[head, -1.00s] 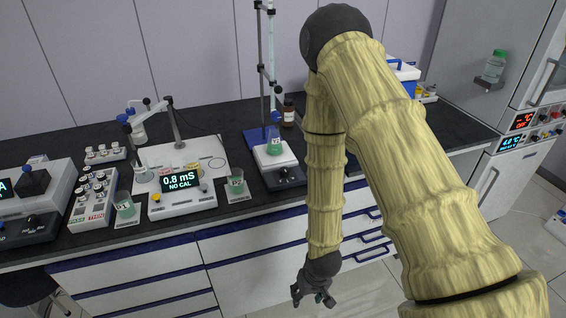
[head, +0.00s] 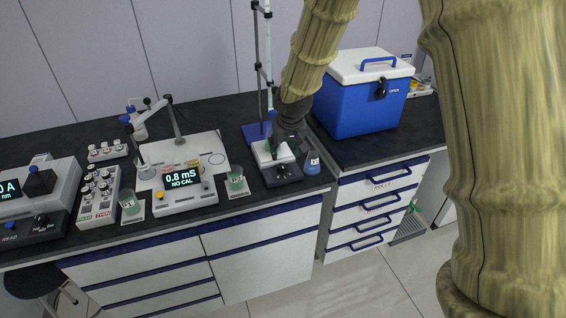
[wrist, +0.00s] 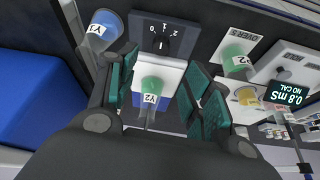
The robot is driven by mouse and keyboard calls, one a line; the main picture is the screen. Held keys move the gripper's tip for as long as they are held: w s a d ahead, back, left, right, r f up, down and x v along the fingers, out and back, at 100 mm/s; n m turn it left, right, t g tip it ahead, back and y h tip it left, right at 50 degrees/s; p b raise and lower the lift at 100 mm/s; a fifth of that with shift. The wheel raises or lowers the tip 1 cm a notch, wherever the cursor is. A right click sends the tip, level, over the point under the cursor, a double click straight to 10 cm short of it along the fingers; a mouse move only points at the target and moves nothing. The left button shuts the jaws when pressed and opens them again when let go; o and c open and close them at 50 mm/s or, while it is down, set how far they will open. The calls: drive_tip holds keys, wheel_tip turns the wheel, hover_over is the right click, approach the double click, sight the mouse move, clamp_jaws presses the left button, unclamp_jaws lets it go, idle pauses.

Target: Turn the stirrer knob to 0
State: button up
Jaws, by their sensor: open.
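The stirrer (head: 284,172) stands on the bench with a white top plate and a dark front panel. Its black knob (wrist: 161,44) has a pale pointer line and sits among small dial marks in the wrist view; the exact setting is hard to read. A green beaker labelled Y2 (wrist: 151,88) stands on the stirrer's plate. My gripper (wrist: 161,84) is open, with one dark green finger pad on each side of this beaker, and the knob lies beyond the fingertips. In the head view my gripper (head: 288,138) is over the stirrer and partly hides the beaker.
A blue liquid vessel labelled Y3 (wrist: 97,30) stands close beside the stirrer. Another green beaker (head: 237,182) and the 0.8 mS meter (head: 184,190) are left of it. A burette stand (head: 259,60) rises behind. A blue cooler (head: 358,108) stands right.

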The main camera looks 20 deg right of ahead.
sight(282, 166)
drive_tip(key=shift+p+x, duration=1.15)
drive_tip(key=shift+x, duration=4.2)
drive_tip(key=shift+s, duration=0.1)
drive_tip(key=c, duration=1)
